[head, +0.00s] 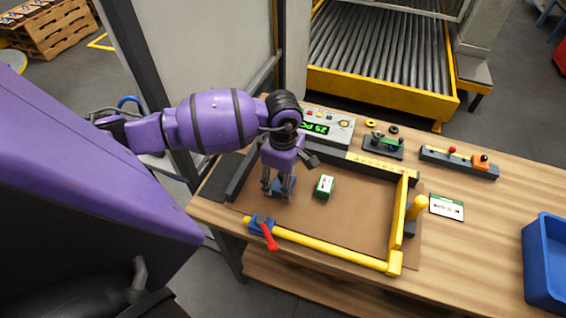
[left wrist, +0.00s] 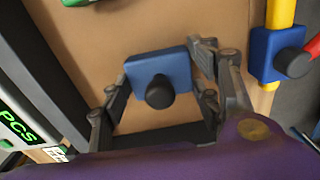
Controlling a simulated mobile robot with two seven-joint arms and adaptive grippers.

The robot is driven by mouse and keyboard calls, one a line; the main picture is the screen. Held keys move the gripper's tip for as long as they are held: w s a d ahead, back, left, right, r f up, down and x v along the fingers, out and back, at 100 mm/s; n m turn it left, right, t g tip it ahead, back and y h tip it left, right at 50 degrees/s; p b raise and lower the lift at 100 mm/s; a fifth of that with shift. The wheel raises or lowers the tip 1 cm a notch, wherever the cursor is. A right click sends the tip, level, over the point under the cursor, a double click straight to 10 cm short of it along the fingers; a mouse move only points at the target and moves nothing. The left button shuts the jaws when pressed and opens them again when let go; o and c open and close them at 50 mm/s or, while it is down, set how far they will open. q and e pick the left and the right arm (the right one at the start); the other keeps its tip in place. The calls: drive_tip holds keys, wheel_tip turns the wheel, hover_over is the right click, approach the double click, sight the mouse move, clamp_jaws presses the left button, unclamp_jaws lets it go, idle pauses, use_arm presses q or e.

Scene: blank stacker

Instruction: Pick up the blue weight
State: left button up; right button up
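The blue weight (left wrist: 165,72) is a square blue block with a black round knob on top. In the left wrist view it lies on the brown board between the two fingers of my left gripper (left wrist: 163,82). The fingers are spread to either side of it, close to its edges; I cannot tell if they touch it. In the head view my left gripper (head: 279,187) points down over the board, and its fingers partly hide the blue weight (head: 284,186). My right gripper is not in view.
A green-and-white block (head: 325,186) sits just right of the gripper. Yellow rails (head: 320,244) and a blue clamp with a red handle (head: 262,223) edge the board. A counter display (head: 325,127) stands behind. A blue bin (head: 545,262) is at far right.

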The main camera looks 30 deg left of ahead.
use_arm(q)
clamp_jaws()
drive_tip(key=shift+w+r, duration=0.1)
